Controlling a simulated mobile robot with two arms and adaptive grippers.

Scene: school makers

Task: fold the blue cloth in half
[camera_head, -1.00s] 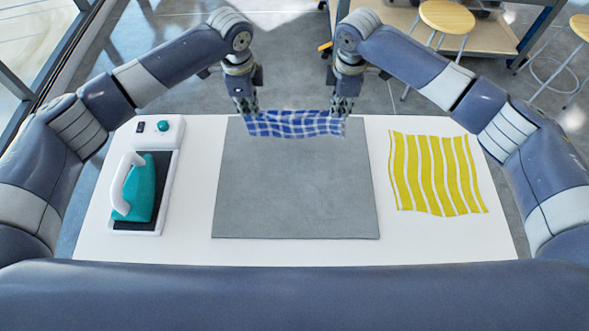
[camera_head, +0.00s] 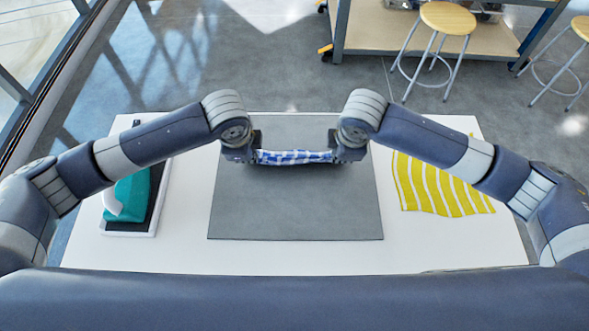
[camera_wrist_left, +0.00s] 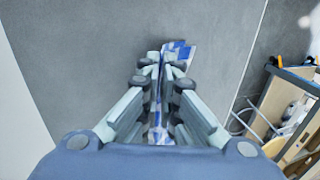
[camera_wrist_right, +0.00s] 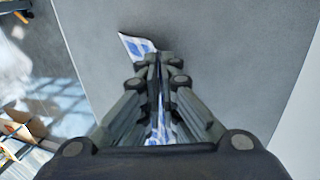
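The blue and white checked cloth (camera_head: 295,157) shows as a narrow strip between my two grippers, over the far half of the grey mat (camera_head: 295,212). My left gripper (camera_head: 247,156) holds its left end; in the left wrist view the fingers are shut with cloth (camera_wrist_left: 182,46) between and beyond the tips. My right gripper (camera_head: 347,156) is at its right end; in the right wrist view its fingers are shut, with a cloth corner (camera_wrist_right: 136,45) past the tips and more cloth below. My wrists hide part of the cloth, and I cannot tell how much touches the mat.
A yellow and white striped cloth (camera_head: 440,187) lies on the white table (camera_head: 460,240) right of the mat. The near mat is bare.

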